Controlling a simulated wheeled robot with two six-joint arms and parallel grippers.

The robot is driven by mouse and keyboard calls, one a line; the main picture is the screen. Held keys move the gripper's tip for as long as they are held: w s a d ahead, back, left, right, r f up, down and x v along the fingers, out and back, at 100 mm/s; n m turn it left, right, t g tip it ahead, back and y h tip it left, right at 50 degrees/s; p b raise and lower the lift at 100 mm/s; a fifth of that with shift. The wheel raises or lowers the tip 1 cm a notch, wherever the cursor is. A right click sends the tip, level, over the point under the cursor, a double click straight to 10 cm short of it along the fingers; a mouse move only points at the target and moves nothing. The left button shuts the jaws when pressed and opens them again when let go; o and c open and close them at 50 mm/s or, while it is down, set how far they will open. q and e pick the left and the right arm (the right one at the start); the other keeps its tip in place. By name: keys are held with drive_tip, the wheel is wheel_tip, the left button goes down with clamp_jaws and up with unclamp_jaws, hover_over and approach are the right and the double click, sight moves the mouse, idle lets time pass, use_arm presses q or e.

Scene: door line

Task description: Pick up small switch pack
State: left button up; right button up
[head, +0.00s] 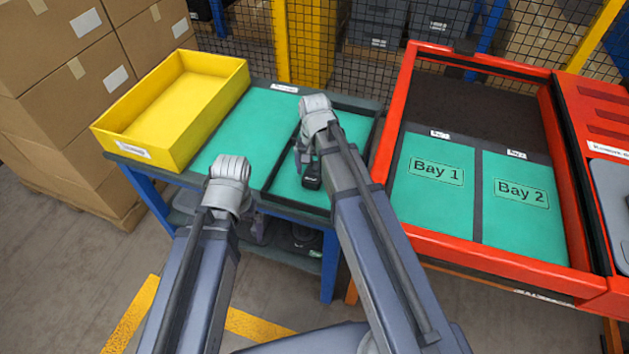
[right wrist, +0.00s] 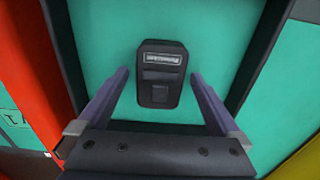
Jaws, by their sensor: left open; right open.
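The small switch pack (right wrist: 160,98) is a dark, rounded block with a pale label strip near its top end in the right wrist view. It lies on a teal surface in a black-edged section of the blue-legged table, and it shows in the head view (head: 311,177) just below my right gripper (head: 303,155). In the right wrist view my right gripper (right wrist: 159,76) is open, with one finger on each side of the pack and clear gaps between.
A yellow bin (head: 172,108) stands on the table's left end. A red-framed unit (head: 396,120) with teal Bay 1 (head: 436,195) and Bay 2 (head: 522,215) is to the right. Cardboard boxes (head: 60,90) are stacked at left. The teal middle of the table (head: 240,130) is clear.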

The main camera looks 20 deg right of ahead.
drive_tip(key=shift+f, duration=0.45)
drive_tip(key=shift+r, duration=0.1)
drive_tip(key=shift+c, duration=0.2)
drive_tip(key=c, duration=1.4)
